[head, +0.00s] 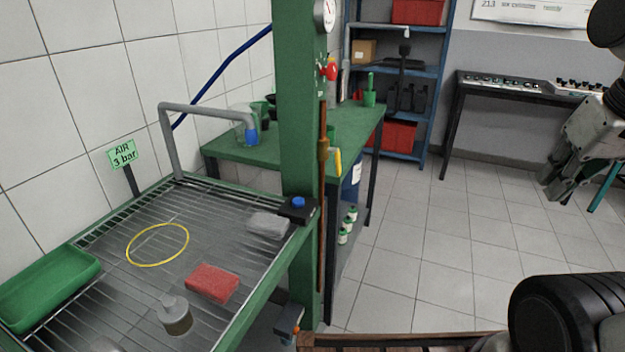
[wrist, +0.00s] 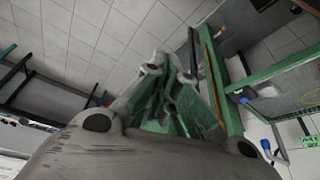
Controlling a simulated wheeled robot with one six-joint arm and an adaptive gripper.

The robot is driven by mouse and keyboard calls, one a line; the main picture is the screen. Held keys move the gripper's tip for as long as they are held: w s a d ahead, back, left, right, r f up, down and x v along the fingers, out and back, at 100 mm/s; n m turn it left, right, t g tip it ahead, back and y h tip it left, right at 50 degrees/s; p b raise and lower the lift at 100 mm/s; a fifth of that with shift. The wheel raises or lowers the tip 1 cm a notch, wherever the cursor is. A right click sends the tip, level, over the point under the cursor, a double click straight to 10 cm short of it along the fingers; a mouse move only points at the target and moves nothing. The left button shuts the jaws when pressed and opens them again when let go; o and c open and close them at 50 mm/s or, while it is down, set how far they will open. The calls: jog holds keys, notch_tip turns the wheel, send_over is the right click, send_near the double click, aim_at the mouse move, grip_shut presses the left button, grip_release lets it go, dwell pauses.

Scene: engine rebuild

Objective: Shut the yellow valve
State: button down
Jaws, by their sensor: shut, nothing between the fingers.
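The yellow valve lever (head: 338,162) sits on a copper-coloured vertical pipe (head: 322,200) along the right face of the green post. The lever hangs down beside the pipe, nearly parallel to it. My gripper (head: 556,186) is at the right edge of the head view, well to the right of the valve and apart from it. In the wrist view the fingers of my gripper (wrist: 172,100) are together and hold nothing. The green post (wrist: 220,85) shows beyond them, but I cannot make out the yellow lever clearly there.
A red valve handle (head: 331,71) and a gauge (head: 325,14) are higher on the green post (head: 298,130). A wire-rack wash table (head: 110,275) stands at left, a green bench (head: 270,150) behind. The tiled floor (head: 430,250) right of the post is clear.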

jog(key=shift+w+a, duration=0.1)
jog(key=shift+a, duration=0.15)
jog(key=w+a+f+n+h, duration=0.3)
jog(key=w+a+n, duration=1.1)
jog(key=w+n, duration=0.45)
jog(key=w+a+f+n, duration=0.1)
jog(key=a+f+n, duration=0.2)
jog(key=a, duration=0.4)
jog(key=a+f+n+t, duration=0.1)
jog(key=a+f+n, duration=0.1)
jog(key=a+n, duration=0.4)
jog(key=w+a+f+n+t, duration=0.1)
jog(key=a+f+n, duration=0.2)
jog(key=a, duration=0.5)
jog(key=shift+w+a+f+n+y, duration=0.3)
jog(key=shift+w+n, duration=0.05)
jog(key=shift+n, duration=0.3)
